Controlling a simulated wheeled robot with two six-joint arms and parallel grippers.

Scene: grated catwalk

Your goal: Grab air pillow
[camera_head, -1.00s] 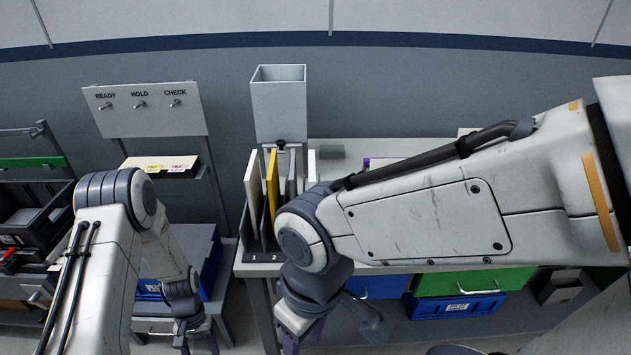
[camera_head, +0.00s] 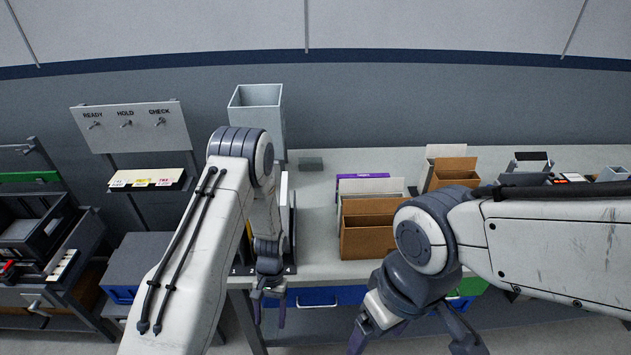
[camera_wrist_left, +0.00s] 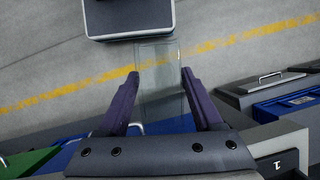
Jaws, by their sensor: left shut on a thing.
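A clear, see-through air pillow (camera_wrist_left: 158,85) shows between the two dark fingers of my left gripper (camera_wrist_left: 160,74) in the left wrist view. The left gripper is shut on it, and the floor shows through it. In the head view my left gripper (camera_head: 269,306) hangs in front of the bench edge, pointing down; the pillow cannot be made out there. My right gripper (camera_head: 410,343) is at the bottom of the head view with its fingers spread apart. Its fingertips are partly cut off by the frame, and I see nothing between them.
A bench (camera_head: 315,182) carries a grey open box (camera_head: 257,110), brown cardboard boxes (camera_head: 370,238) and a divider rack, partly behind my left arm. A switch panel (camera_head: 130,125) stands at left above a label shelf (camera_head: 147,179). Dark trays (camera_head: 35,235) are at far left.

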